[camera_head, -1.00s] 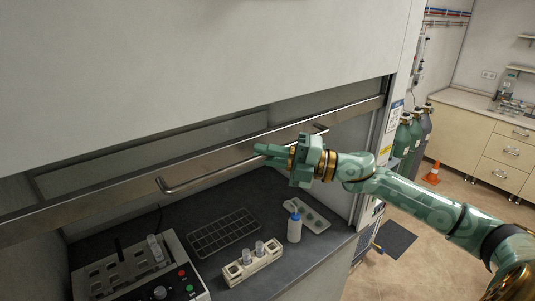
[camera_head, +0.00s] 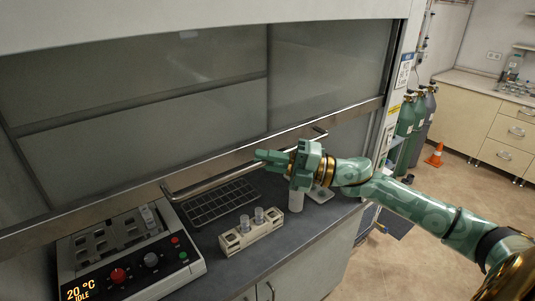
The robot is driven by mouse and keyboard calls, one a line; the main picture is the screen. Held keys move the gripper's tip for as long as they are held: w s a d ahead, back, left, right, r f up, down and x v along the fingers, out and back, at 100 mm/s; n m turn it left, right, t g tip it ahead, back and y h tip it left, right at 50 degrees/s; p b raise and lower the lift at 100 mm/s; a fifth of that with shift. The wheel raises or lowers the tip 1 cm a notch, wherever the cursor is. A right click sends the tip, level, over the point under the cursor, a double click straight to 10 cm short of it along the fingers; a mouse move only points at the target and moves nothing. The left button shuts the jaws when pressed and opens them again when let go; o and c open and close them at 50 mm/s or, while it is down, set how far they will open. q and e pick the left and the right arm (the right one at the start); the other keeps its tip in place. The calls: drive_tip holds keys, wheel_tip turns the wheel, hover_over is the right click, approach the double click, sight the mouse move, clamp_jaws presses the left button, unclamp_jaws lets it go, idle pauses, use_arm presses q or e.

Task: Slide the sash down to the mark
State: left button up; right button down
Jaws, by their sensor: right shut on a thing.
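The sash (camera_head: 170,100) is a wide grey glass pane with a metal rail (camera_head: 100,212) along its bottom edge. A long bar handle (camera_head: 215,182) stands out from this rail. My right gripper (camera_head: 265,158) is shut on the handle, right of its middle, and its body hides part of the bar. The sash is partly lowered, with an open gap between its rail and the dark worktop (camera_head: 305,232). I cannot make out a clear stop mark; labels (camera_head: 404,75) show on the right frame post. My left gripper is not in view.
Gas cylinders (camera_head: 413,128) and an orange cone (camera_head: 435,155) stand at the right.

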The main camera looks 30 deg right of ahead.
drive_tip(key=shift+f, duration=0.75)
drive_tip(key=c, duration=1.5)
unclamp_jaws()
drive_tip(key=shift+r, duration=0.1)
drive_tip(key=shift+o, duration=0.2)
drive_tip(key=shift+s+d+b, duration=0.15)
drive_tip(key=shift+d+b, duration=0.1)
drive_tip(key=shift+b, duration=0.1)
drive_tip(key=b+v, duration=0.2)
drive_tip(key=v, duration=1.4)
drive_tip(key=shift+a, duration=0.1)
